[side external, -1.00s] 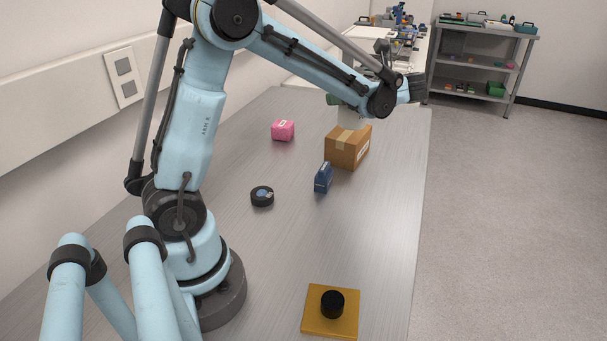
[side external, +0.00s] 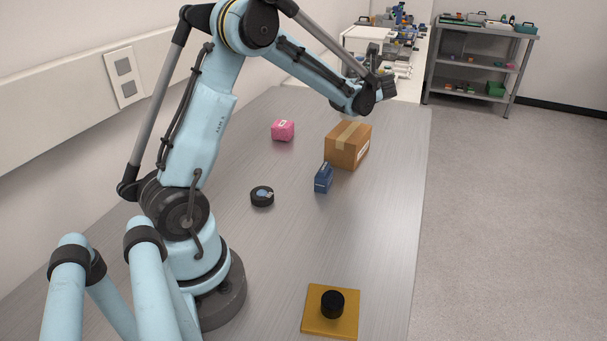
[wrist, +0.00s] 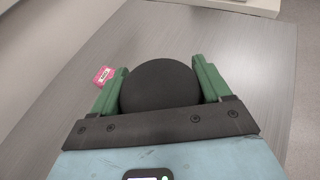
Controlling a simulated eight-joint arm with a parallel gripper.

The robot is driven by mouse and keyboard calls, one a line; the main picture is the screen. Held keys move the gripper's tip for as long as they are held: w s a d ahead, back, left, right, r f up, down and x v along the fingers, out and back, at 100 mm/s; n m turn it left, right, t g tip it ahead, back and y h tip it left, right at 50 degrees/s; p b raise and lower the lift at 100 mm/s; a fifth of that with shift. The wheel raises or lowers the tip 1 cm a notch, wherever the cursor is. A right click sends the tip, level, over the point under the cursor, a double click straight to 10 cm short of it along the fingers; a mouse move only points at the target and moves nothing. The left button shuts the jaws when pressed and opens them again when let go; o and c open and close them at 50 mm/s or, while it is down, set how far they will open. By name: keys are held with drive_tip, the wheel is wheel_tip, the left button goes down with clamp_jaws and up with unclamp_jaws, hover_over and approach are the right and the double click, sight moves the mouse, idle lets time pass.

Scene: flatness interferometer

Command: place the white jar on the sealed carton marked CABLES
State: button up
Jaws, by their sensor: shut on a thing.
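My gripper (wrist: 160,72) has its green fingers on either side of a round black top in the wrist view. The brown taped carton (side external: 347,147) stands closed on the bench, with bare top and a white label too small to read. It is not seen in the wrist view.
A dark blue box (side external: 323,178) stands just in front of the carton. A pink box (side external: 283,130) and a black round tape-like item (side external: 262,196) lie to the left. A yellow plate (side external: 316,322) with a black knob (side external: 332,304) is at the front. The bench between is clear.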

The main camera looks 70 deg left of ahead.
drive_tip(key=shift+a+f, duration=0.2)
drive_tip(key=shift+a, duration=0.05)
drive_tip(key=shift+f, duration=1.95)
drive_tip(key=o, duration=1.1)
drive_tip(key=shift+f, duration=0.1)
